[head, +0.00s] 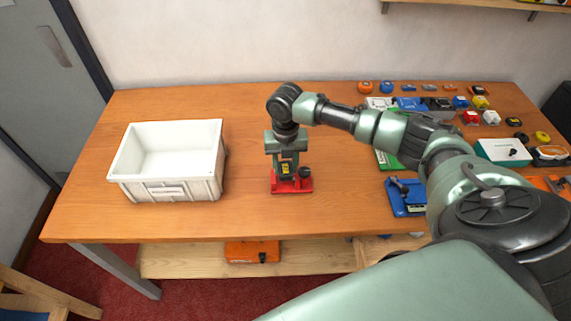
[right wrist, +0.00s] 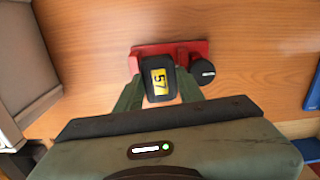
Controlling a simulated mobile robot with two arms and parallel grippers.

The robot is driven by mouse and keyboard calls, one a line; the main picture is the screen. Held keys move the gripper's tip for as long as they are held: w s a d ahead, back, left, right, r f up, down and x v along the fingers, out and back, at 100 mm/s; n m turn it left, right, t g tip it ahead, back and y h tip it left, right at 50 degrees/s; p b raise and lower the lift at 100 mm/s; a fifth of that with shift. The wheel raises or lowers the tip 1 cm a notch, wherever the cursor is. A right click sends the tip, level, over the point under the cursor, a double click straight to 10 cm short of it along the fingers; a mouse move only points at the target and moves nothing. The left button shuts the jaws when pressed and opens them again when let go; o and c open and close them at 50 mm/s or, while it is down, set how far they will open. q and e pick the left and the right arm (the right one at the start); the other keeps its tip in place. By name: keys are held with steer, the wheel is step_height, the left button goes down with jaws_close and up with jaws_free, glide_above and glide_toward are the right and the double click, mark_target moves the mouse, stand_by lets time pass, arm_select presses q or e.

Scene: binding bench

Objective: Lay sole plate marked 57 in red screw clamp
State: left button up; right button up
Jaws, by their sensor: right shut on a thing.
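The dark sole plate with a yellow label reading 57 (right wrist: 159,84) is between the fingers of my right gripper (right wrist: 155,98), which is shut on it. In the head view the right gripper (head: 286,160) points down over the red screw clamp (head: 292,185), and the plate (head: 287,170) shows at its fingertips. The red clamp also shows in the right wrist view (right wrist: 190,47), with a black knob (right wrist: 202,72) at its right. The plate overlaps the clamp in both views; I cannot tell whether it touches it. My left gripper is not in view.
A white bin (head: 170,190) stands left of the clamp on the wooden table (head: 240,215). A blue clamp-like device (head: 408,200), a white-topped box (head: 503,150) and several small items lie at the right. The table between bin and clamp is clear.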

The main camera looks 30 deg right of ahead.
steer(key=shift+p, duration=0.35)
stand_by(0.3)
steer(key=shift+f, duration=0.4)
stand_by(0.5)
steer(key=o, duration=1.2)
steer(key=shift+o, duration=0.8)
steer(key=shift+d, duration=0.1)
